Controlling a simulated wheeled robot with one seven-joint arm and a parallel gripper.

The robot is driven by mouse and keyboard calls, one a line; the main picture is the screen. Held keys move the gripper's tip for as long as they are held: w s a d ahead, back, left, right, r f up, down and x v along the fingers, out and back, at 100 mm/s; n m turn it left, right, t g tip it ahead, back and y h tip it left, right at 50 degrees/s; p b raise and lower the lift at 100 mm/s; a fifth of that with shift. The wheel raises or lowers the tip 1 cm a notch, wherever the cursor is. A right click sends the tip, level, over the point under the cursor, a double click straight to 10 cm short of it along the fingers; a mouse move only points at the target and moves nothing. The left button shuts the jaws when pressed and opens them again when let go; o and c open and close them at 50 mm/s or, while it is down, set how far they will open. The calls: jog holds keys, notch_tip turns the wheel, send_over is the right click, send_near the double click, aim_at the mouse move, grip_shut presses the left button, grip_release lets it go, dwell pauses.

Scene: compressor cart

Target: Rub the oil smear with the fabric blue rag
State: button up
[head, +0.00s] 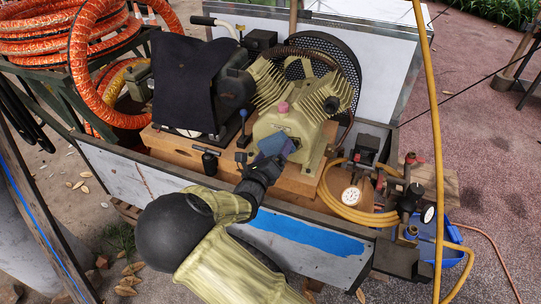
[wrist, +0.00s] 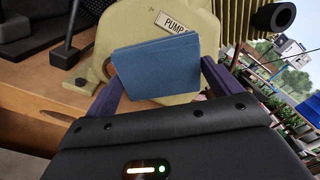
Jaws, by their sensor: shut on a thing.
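The blue rag (wrist: 155,72) is a folded fabric pad held between the two fingers of my gripper (wrist: 162,85) in the wrist view. It covers part of the cream pump housing (wrist: 185,20), just below a "PUMP" label. In the head view the rag (head: 276,142) is at the front face of the cream pump (head: 290,122), with my gripper (head: 266,160) behind it. I cannot tell whether the rag touches the housing. I cannot make out the oil smear in either view; the rag or my gripper may hide it.
The pump stands on a wooden base inside the cart (head: 300,258). A dark cloth (head: 190,82) drapes over the machine to the left. A yellow hose coil and gauge (head: 351,196) are to the right. An orange hose (head: 100,60) is at back left.

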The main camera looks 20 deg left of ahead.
jog(key=shift+w+b, duration=0.4)
jog(key=shift+w, duration=0.25)
dwell(0.8)
jog(key=shift+d, duration=0.1)
jog(key=d+b, duration=0.2)
jog(key=d, duration=0.1)
jog(key=shift+s+d+b, duration=0.2)
jog(key=shift+d+b, duration=0.05)
jog(key=shift+b, duration=0.15)
jog(key=shift+d, duration=0.1)
jog(key=d+b, duration=0.3)
jog(key=shift+f, duration=0.15)
jog(key=shift+d, duration=0.3)
